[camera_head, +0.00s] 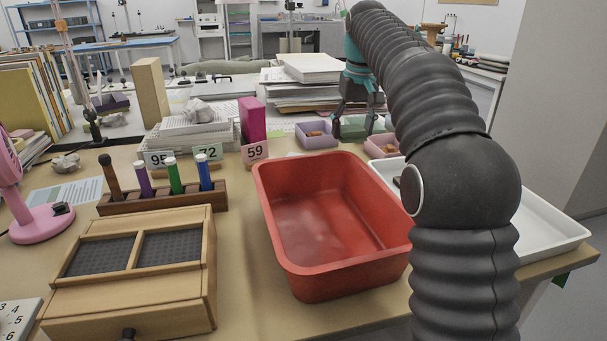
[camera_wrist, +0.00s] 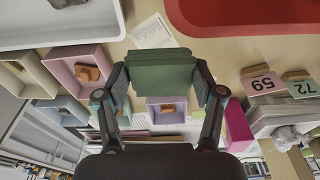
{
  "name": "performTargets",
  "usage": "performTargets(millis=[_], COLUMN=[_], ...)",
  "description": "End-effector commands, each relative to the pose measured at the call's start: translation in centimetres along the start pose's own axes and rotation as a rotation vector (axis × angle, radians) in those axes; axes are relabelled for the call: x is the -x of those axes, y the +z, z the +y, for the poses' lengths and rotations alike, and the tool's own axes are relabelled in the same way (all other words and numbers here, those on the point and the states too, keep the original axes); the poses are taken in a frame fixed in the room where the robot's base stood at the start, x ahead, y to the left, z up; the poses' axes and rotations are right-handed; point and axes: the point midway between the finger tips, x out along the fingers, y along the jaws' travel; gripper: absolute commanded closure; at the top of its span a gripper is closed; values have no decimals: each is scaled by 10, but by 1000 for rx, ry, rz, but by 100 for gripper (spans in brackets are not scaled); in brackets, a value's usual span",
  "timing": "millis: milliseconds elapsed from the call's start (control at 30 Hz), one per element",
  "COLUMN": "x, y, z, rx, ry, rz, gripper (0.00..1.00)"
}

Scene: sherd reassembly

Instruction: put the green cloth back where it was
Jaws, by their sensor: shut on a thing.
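My gripper (camera_head: 358,112) is at the back of the table, behind the red tub. It is shut on the green cloth (camera_wrist: 162,75), which looks like a thick folded block in the wrist view, between the two fingertips (camera_wrist: 161,90). In the head view the cloth (camera_head: 352,128) shows as a dull green shape below the fingers, partly hidden by the arm. It is near a lilac bin (camera_head: 301,136) and a pink bin (camera_head: 371,147), both holding brown sherds. I cannot tell whether the cloth touches the table.
The red tub (camera_head: 335,285) stands empty in the middle. A white tray (camera_head: 562,238) lies at right, partly behind my arm. Number cards, a magenta block (camera_head: 252,120) and paper stacks (camera_head: 300,100) stand at the back. A marker rack (camera_head: 150,205) and wooden box (camera_head: 125,300) are at left.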

Motion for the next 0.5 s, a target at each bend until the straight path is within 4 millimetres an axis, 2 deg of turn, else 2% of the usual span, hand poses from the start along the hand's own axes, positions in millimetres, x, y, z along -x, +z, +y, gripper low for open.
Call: performTargets(millis=[500], x=[-62], y=[-22], z=[-88], rx=[2], ry=[0], rz=[-2], gripper=[65])
